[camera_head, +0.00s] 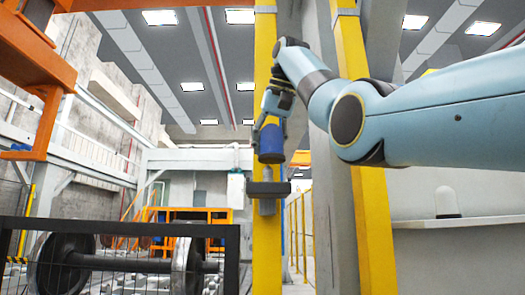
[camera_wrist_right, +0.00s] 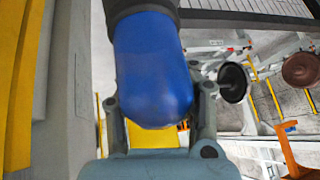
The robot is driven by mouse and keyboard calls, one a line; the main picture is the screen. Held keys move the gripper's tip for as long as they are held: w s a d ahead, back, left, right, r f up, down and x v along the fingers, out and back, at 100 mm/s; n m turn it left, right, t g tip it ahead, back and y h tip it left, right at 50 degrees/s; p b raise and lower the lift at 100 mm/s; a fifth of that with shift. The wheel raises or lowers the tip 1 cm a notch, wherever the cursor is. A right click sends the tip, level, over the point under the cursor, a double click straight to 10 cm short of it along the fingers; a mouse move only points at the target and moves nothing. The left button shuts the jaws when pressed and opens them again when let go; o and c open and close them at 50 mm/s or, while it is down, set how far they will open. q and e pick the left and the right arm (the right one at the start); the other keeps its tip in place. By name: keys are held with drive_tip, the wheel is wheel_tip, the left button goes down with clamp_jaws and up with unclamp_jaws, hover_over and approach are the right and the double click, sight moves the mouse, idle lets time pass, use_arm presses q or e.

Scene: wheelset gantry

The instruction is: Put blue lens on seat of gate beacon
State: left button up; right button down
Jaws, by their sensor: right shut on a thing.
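The blue lens (camera_head: 271,145) is held upright in my right gripper (camera_head: 270,126), with its dark end downward. In the right wrist view the rounded blue lens (camera_wrist_right: 152,65) lies between the fingers of the right gripper (camera_wrist_right: 160,112), and a dark ring shows at its far end. The gate beacon (camera_head: 267,189), a grey body with a wide dark collar, is on the yellow post just below the lens. The lens lines up roughly above it; whether they touch is hard to tell. My left gripper is not in view.
A yellow post (camera_head: 267,235) stands behind the beacon, and another yellow post (camera_head: 374,230) stands to the right. A pale dome (camera_head: 447,200) sits on a ledge at the right. A wheelset (camera_head: 120,262) is behind a dark-framed mesh fence at the lower left.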

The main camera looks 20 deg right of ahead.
drive_tip(key=shift+w+a+f, duration=0.3)
drive_tip(key=shift+a+f, duration=0.05)
drive_tip(key=shift+f, duration=0.25)
wheel_tip(320, 180, down, 4)
drive_tip(key=shift+w+r+p, duration=0.1)
drive_tip(key=shift+r+p, duration=0.05)
drive_tip(key=shift+p, duration=0.2)
drive_tip(key=shift+f, duration=0.2)
drive_tip(key=c, duration=1)
unclamp_jaws()
drive_tip(key=shift+r, duration=0.2)
